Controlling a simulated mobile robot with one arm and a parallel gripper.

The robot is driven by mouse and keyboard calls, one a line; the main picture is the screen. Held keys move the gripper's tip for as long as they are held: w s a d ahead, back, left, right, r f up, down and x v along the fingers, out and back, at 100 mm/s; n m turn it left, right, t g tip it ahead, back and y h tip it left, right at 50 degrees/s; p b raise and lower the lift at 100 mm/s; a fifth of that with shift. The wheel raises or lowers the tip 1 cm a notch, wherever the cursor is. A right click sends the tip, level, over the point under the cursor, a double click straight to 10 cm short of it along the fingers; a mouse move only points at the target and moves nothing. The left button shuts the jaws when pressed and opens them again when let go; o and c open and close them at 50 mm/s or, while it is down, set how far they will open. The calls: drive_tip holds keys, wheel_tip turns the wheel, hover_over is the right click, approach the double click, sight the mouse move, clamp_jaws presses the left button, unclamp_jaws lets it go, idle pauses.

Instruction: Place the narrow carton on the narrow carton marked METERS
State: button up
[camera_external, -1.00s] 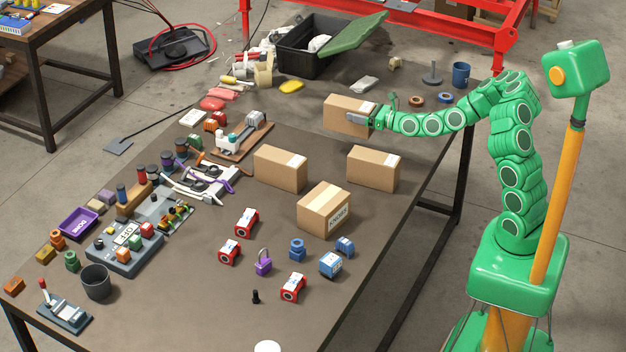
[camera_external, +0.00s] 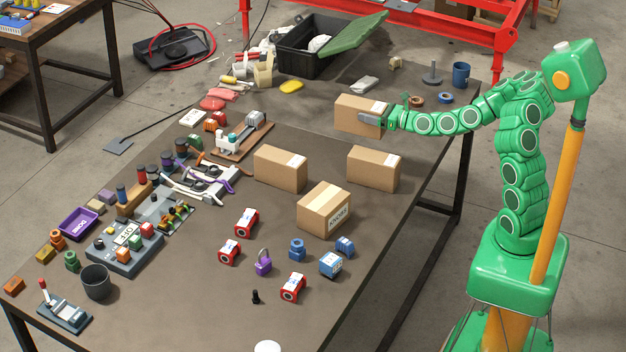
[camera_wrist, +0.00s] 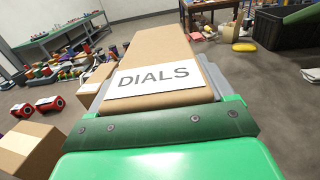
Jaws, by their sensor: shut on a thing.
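My gripper (camera_external: 373,119) is shut on a narrow brown carton (camera_external: 358,112) and holds it above the far part of the table. In the wrist view the held carton (camera_wrist: 160,60) fills the middle and its white label reads DIALS. Two other narrow cartons stand on the table, one left of centre (camera_external: 280,170) and one to the right (camera_external: 373,170), below the held one in the picture. Each has a white label patch on top that I cannot read, so I cannot tell which is marked METERS.
A wider taped carton (camera_external: 324,212) stands in front of the two narrow ones; its label is too small to read. Red and blue parts lie nearer the front. A black crate (camera_external: 296,58) with a green lid stands at the back. Bare table lies between the narrow cartons.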

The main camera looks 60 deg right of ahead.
drive_tip(key=w+a+r+n+y, duration=0.1)
drive_tip(key=w+a+r+y, duration=0.1)
drive_tip(key=a+r, duration=0.35)
drive_tip(key=w+a+r+n+g+y, duration=0.1)
drive_tip(key=a+r+n+y, duration=0.1)
drive_tip(key=a, duration=0.7)
drive_tip(key=w+a+r+n+y, duration=0.1)
drive_tip(key=w+a+r+y, duration=0.15)
drive_tip(key=a, duration=0.45)
drive_tip(key=w+f, duration=0.8)
drive_tip(key=w, duration=0.5)
drive_tip(key=shift+w+f+h, duration=0.15)
drive_tip(key=shift+f+h, duration=0.2)
drive_tip(key=shift+w+a+f, duration=0.1)
drive_tip(key=shift+w+f, duration=0.1)
drive_tip(key=shift+f, duration=1.5)
drive_tip(key=shift+f, duration=0.1)
